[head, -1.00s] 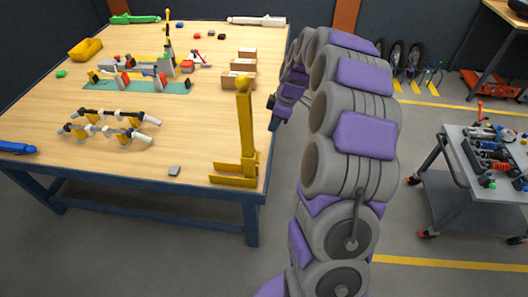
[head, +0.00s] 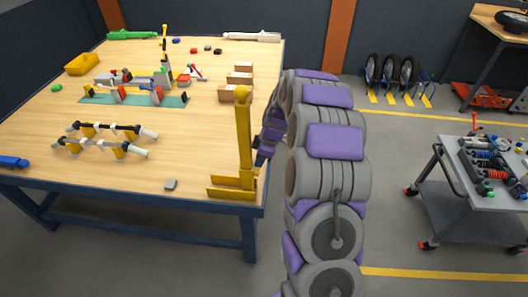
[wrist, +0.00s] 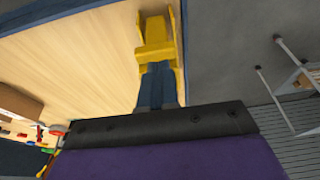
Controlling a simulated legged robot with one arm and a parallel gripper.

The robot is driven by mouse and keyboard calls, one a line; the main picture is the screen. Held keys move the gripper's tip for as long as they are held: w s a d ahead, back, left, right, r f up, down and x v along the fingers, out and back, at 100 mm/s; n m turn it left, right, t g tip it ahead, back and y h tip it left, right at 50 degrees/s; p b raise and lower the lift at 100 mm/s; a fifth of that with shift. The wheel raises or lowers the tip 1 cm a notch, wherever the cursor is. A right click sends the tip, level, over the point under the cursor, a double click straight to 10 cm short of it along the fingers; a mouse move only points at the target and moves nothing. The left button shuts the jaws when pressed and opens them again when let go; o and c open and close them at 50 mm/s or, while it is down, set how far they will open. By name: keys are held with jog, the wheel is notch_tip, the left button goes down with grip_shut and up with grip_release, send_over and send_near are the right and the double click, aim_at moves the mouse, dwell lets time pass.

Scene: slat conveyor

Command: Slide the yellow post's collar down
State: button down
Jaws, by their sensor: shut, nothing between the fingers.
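The yellow post (head: 244,135) stands upright on a flat yellow base (head: 232,192) at the table's near right corner, with a rounded knob on top. A slightly thicker yellow section shows low on the post, but I cannot tell for sure whether it is the collar. My gripper (head: 261,155) is just right of the post, around its lower half, partly hidden by my arm. In the wrist view its blue fingers (wrist: 157,68) are shut, with their tips against or just in front of a yellow part (wrist: 155,48) of the post fixture. Contact cannot be told.
The wooden table (head: 200,150) holds a black-and-yellow rod assembly (head: 105,138), a green board with parts (head: 130,99), several cardboard boxes (head: 240,76) and a small grey block (head: 170,184). A tool cart (head: 480,190) stands at right.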

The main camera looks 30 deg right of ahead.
jog(key=shift+x, duration=0.95)
jog(key=shift+s+d+f, duration=0.15)
jog(key=shift+d, duration=0.4)
notch_tip(320, 180, down, 7)
jog(key=b, duration=0.3)
jog(key=shift+a+f, duration=0.2)
jog(key=shift+a, duration=0.15)
jog(key=shift+s, duration=0.15)
